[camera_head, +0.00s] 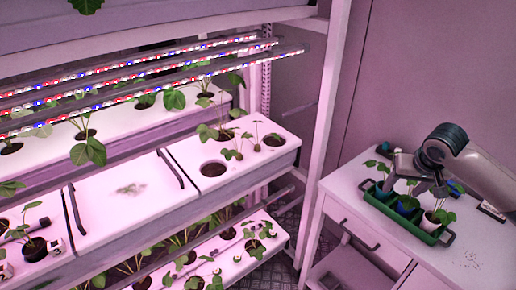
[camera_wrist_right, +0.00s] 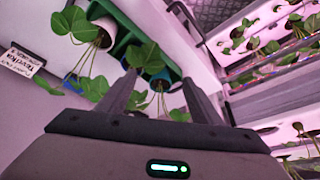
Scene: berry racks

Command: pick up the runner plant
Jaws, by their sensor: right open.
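Several small potted plants stand in a green tray (camera_head: 430,235) on the white cabinet at the right of the head view. One is in a blue pot (camera_head: 406,207) in the middle, another in a white pot (camera_head: 431,221) at the near end. I cannot tell which is called the runner plant. My right gripper (camera_head: 412,183) is open just above the tray at the middle plant. In the wrist view, a plant's leaf (camera_wrist_right: 145,55) and thin stems show between my right fingers (camera_wrist_right: 159,80), with a blue pot beyond. My left gripper is not in view.
A lit rack with white planting trays (camera_head: 130,190) fills the left. One tray has an open round hole (camera_head: 213,169). A rack post (camera_head: 325,120) stands between rack and cabinet. A label card (camera_head: 492,210) lies by my right arm. The cabinet's front top (camera_head: 465,262) is clear.

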